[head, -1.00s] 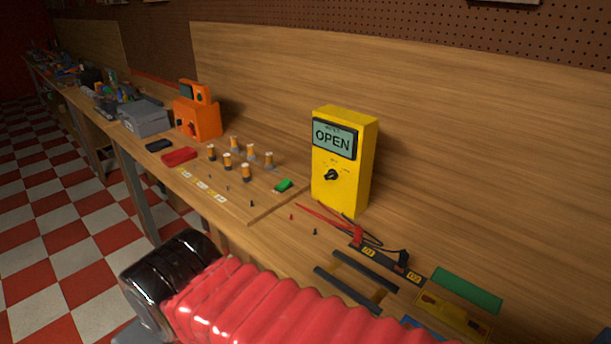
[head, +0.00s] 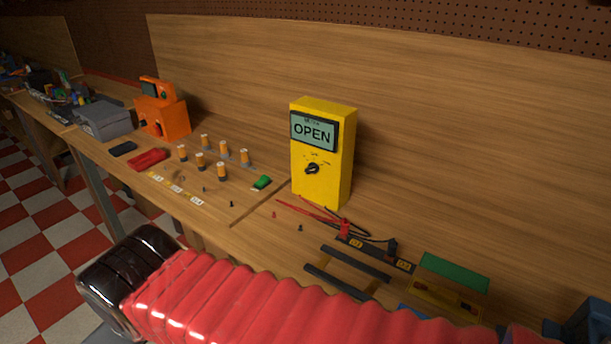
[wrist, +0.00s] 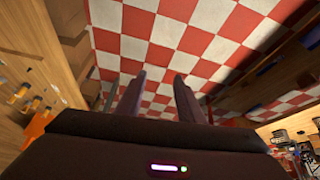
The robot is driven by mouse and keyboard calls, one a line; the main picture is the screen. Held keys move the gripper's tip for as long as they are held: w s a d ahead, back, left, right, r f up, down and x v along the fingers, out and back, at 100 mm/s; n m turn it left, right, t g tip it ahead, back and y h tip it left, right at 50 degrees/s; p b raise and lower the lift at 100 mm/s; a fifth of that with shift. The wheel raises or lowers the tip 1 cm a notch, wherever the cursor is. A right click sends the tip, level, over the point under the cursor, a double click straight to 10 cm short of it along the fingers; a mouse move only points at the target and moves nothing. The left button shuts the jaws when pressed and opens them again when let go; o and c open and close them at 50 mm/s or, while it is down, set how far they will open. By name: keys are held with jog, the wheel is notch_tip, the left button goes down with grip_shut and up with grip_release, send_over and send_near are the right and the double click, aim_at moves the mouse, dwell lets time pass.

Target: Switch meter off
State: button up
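The yellow meter (head: 321,153) stands upright on the workbench, right of the middle in the head view. Its screen (head: 313,132) reads "OPEN". A black rotary knob (head: 312,169) is on its front below the screen; its exact setting is too small to read. Red and black probe leads (head: 340,226) lie in front of it. In the wrist view my gripper (wrist: 159,79) has its two fingers apart with nothing between them. It faces the checkered floor, away from the meter, which is not in the wrist view.
An orange device (head: 163,117) and a grey box (head: 103,120) stand farther left. A dark frame (head: 347,272) and a green block (head: 454,271) lie at front right. A wooden backboard (head: 450,130) rises behind.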

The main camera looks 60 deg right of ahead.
jog(key=d+f+g+h, duration=0.4)
jog(key=d, duration=0.8)
jog(key=n+g+h, duration=0.4)
jog(key=n+h, duration=0.1)
jog(key=h, duration=0.9)
send_near(309, 171)
jog(key=a, duration=0.6)
jog(key=shift+w+d+r, duration=0.15)
jog(key=shift+w, duration=0.35)
jog(key=shift+d, duration=0.15)
jog(key=d, duration=0.4)
jog(key=s+d, duration=0.1)
jog(key=d, duration=0.4)
jog(key=s+d, duration=0.1)
jog(key=d, duration=0.3)
jog(key=shift+s+d, duration=0.1)
jog(key=shift+d, duration=0.1)
jog(key=shift+c, duration=0.4)
